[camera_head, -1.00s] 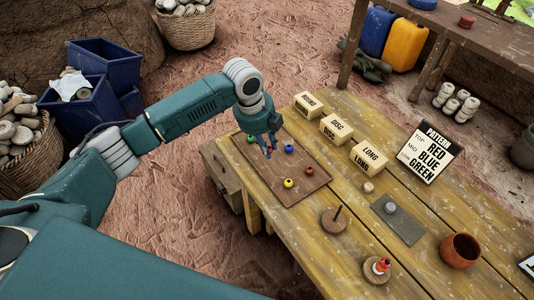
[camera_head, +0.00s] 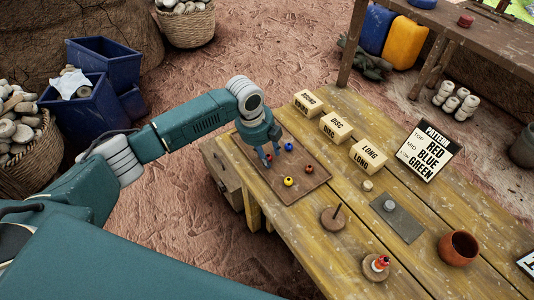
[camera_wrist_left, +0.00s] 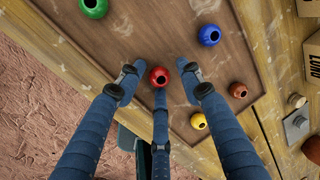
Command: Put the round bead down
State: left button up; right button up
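The round red bead (camera_wrist_left: 159,77) is between the spread fingers of my left gripper (camera_wrist_left: 160,82) in the left wrist view. It appears to rest on the brown board (camera_head: 308,184), with clear gaps to the two side fingers. The third finger's tip is just below it in the picture; I cannot tell whether they touch. In the head view my left gripper (camera_head: 268,157) is open and low over the board's left part, and the red bead is not clear there. My right gripper is not in view.
Blue (camera_wrist_left: 209,35), green (camera_wrist_left: 94,7), yellow (camera_wrist_left: 198,121) and orange-brown (camera_wrist_left: 238,90) beads lie around the gripper. Labelled blocks (camera_head: 336,128) stand behind the board. A pattern card (camera_head: 430,152), a peg stand (camera_head: 333,218) and a clay cup (camera_head: 459,249) are to the right.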

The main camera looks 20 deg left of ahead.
pick_arm(q)
jog(key=shift+s+f, duration=0.1)
jog(key=b+v, duration=0.1)
jog(key=v, duration=1.1)
